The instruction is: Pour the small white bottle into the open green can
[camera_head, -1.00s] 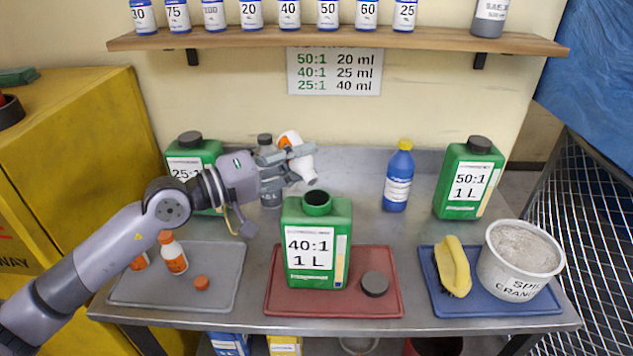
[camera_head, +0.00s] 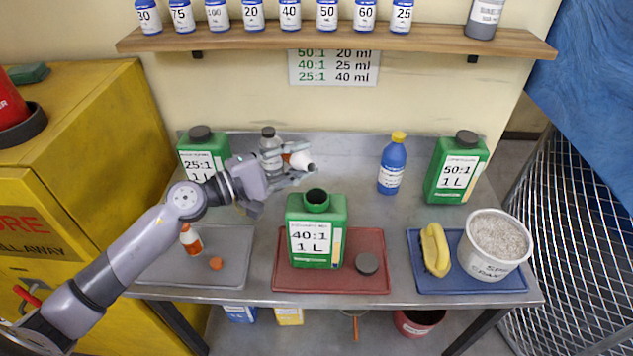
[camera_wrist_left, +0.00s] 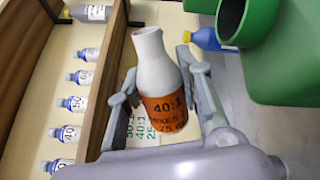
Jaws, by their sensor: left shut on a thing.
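The small white bottle (camera_head: 302,160) with an orange label is held in my left gripper (camera_head: 300,172), behind and a little above the open green can. In the left wrist view, the bottle (camera_wrist_left: 158,85) sits between the fingers, its 40:1 label showing and its neck uncapped. It is tipped roughly onto its side, mouth toward the right in the head view. The open green can (camera_head: 316,232), marked 40:1 1 L, stands upright on the red tray (camera_head: 375,285). Its dark mouth faces up, and its rim also shows in the left wrist view (camera_wrist_left: 235,25). No stream is visible.
A dark cap (camera_head: 367,263) lies right of the can. Another orange-labelled bottle (camera_head: 191,240) and an orange cap (camera_head: 216,263) are on the grey tray. A grey bottle (camera_head: 271,150) stands close behind my gripper. A blue bottle (camera_head: 392,165) stands back right.

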